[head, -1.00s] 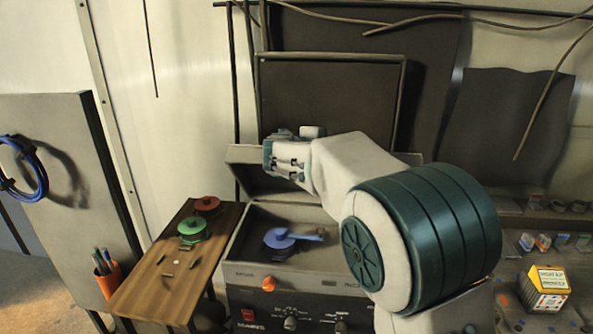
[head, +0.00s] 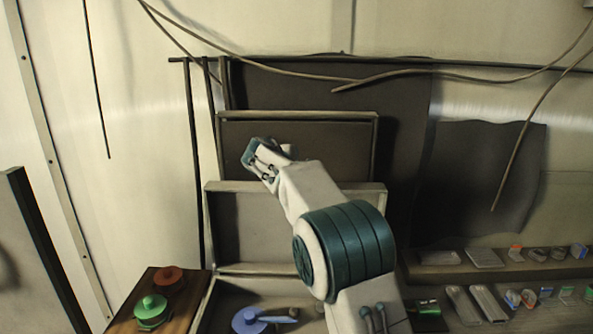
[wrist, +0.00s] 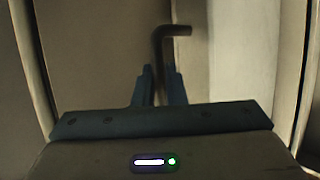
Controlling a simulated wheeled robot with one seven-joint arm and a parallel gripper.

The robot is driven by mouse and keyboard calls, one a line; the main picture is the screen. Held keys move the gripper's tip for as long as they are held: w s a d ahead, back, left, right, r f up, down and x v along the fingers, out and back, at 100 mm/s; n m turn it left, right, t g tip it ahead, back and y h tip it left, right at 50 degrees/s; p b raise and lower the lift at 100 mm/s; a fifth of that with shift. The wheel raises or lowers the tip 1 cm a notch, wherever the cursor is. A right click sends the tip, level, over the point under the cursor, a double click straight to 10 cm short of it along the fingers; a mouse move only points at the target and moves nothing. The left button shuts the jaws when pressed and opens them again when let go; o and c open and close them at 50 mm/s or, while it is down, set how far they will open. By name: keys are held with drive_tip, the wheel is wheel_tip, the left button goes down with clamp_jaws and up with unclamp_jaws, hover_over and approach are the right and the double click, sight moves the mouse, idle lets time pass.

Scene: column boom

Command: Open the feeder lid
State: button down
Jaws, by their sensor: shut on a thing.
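The feeder lid (head: 240,230) stands raised at the back of the feeder box (head: 210,312), its inner face towards me. The box is open at the top, and a blue spool (head: 246,321) lies inside. My gripper (head: 250,155) is at the lid's upper edge, left of its middle. In the wrist view my gripper (wrist: 160,75) has its fingers close together on a dark bent bar (wrist: 160,45). Where the bar joins the lid is hidden in the head view.
A wooden side table with a green spool (head: 151,310) and a red spool (head: 168,279) stands left of the feeder. A dark framed panel (head: 330,150) is behind the lid. Shelves with small parts (head: 485,257) are at the right. Cables hang above.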

drive_tip(key=shift+w+d+f+g, duration=0.1)
drive_tip(key=shift+w+f+g, duration=0.05)
drive_tip(key=shift+w, duration=0.25)
drive_tip(key=shift+w+d+f+g, duration=0.1)
drive_tip(key=shift+w+f+g, duration=0.05)
drive_tip(key=shift+w, duration=0.2)
drive_tip(key=c, duration=1.5)
unclamp_jaws()
drive_tip(key=shift+a, duration=0.1)
drive_tip(key=shift+s+a+r, duration=0.2)
drive_tip(key=shift+s+a, duration=0.05)
drive_tip(key=b+v, duration=0.3)
drive_tip(key=v, duration=1)
drive_tip(key=shift+d, duration=0.2)
drive_tip(key=shift+r, duration=0.1)
